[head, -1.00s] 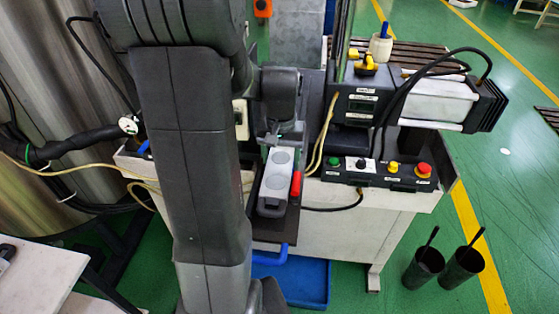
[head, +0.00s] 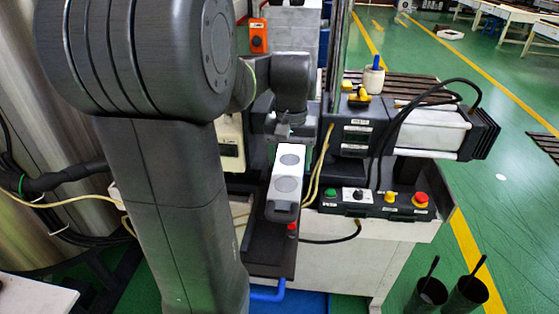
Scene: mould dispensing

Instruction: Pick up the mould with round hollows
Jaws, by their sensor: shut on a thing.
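The mould with round hollows (head: 287,191) is a light grey block with round grey discs along its top and a dark handle-like end nearest me. It is in the middle of the head view, over the dark tray of the machine. My gripper (head: 284,141) is at its far end, shut on it. The mould looks raised above the tray, though the height is hard to judge. My arm covers the left of the view and the fingertips are mostly hidden.
A control panel (head: 372,202) with coloured buttons sits right of the mould. A motor unit (head: 425,130) with black cables stands behind it. Two black cups (head: 466,295) stand on the green floor at lower right.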

